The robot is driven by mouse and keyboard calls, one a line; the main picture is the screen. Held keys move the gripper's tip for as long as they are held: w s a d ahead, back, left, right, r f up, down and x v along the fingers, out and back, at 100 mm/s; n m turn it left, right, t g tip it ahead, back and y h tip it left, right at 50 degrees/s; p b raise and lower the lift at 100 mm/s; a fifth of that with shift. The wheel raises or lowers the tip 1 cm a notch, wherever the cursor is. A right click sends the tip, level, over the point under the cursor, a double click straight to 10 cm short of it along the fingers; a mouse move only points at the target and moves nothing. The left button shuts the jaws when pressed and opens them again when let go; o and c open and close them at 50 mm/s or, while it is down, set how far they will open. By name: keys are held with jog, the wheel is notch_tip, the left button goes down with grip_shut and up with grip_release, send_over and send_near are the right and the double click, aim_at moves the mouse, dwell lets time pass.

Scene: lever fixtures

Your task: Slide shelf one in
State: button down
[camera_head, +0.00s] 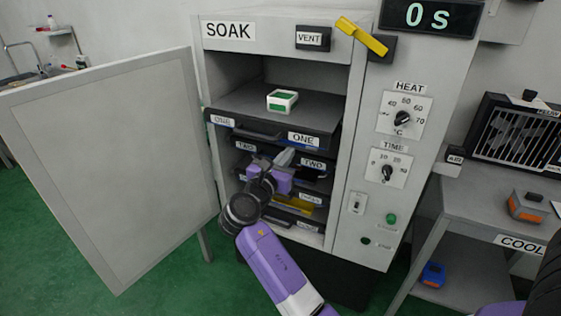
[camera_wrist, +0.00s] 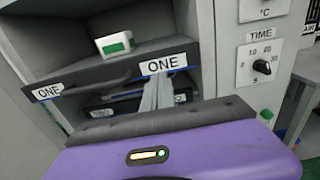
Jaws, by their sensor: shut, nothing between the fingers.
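Shelf one (camera_head: 325,142) is a dark shelf with ONE labels in the SOAK cabinet, just under its open top space. Its front edge stands out a little at the cabinet opening. A green and white block (camera_head: 282,100) rests on it. In the wrist view, shelf one's front (camera_wrist: 112,76) and the block (camera_wrist: 115,43) also show. My gripper (camera_head: 284,158) is shut and empty, below shelf one's front edge and before the TWO shelf. In the wrist view, its fingers (camera_wrist: 157,92) point at shelf one's front near the right ONE label; I cannot tell whether they touch it.
The cabinet door (camera_head: 115,165) stands wide open on the left. Lower shelves, one with a yellow item (camera_head: 292,205), lie below. A panel with HEAT (camera_head: 403,118) and TIME (camera_head: 387,172) knobs is at the right. A COOL table (camera_head: 480,205) stands further right.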

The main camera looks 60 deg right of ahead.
aim_at(302, 137)
jog(key=d, duration=0.7)
jog(key=shift+w+d, duration=0.25)
jog(key=shift+d, duration=0.05)
jog(key=shift+d+p, duration=0.35)
jog(key=d, duration=0.8)
jog(key=w+d, duration=0.1)
jog(key=d, duration=0.4)
jog(key=shift+r, duration=0.15)
jog(key=shift+d, duration=0.1)
jog(key=shift+r, duration=0.1)
